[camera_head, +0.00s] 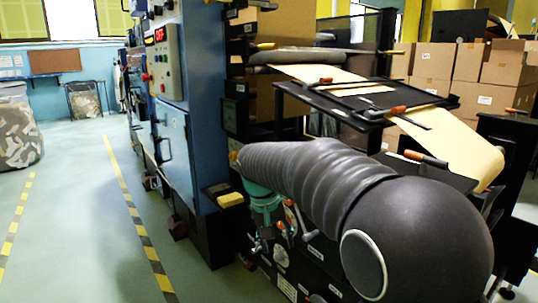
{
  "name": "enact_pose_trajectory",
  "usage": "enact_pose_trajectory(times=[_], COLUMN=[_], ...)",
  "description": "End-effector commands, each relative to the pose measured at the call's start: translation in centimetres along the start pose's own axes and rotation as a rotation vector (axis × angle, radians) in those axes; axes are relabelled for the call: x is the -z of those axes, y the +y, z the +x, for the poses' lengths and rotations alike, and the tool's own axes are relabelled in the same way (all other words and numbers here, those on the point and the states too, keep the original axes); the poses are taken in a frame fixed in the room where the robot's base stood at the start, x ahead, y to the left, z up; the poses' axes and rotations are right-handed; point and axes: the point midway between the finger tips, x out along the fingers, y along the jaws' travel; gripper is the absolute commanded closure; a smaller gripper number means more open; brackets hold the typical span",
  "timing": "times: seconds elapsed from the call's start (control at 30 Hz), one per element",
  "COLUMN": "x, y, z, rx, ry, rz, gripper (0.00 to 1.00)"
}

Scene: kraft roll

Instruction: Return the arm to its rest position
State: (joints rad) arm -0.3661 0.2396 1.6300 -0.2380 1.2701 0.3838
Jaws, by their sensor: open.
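A large dark ribbed sleeve (310,172) with a rounded dark end and a pale-ringed disc fills the lower right, close to the camera. It looks like my own arm, bent and reaching away to the left. A teal part (264,196) shows under its far end; I cannot tell whether it belongs to my arm or to the machine. I cannot make out my gripper's fingers in this view. The arm hides part of the machine behind it.
A blue machine (185,130) with a control panel (165,62) stands left of the arm. Brown kraft paper (455,145) runs over dark shelves behind it. Cardboard boxes (433,62) are stacked at the back right. The floor (75,215) at left is clear, with yellow-black tape lines.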

Motion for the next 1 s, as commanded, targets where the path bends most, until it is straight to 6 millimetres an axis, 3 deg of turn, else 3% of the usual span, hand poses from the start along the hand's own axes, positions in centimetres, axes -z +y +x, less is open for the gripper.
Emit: enact_pose_trajectory(times=[0.5,1.0], x=[-14.1,-26.1], y=[6.2,10.5], z=[0.8,2.2], rx=[0.175,0.214], ry=[0.160,0.309], rz=[-0.133,0.024], gripper=[0.47,0.47])
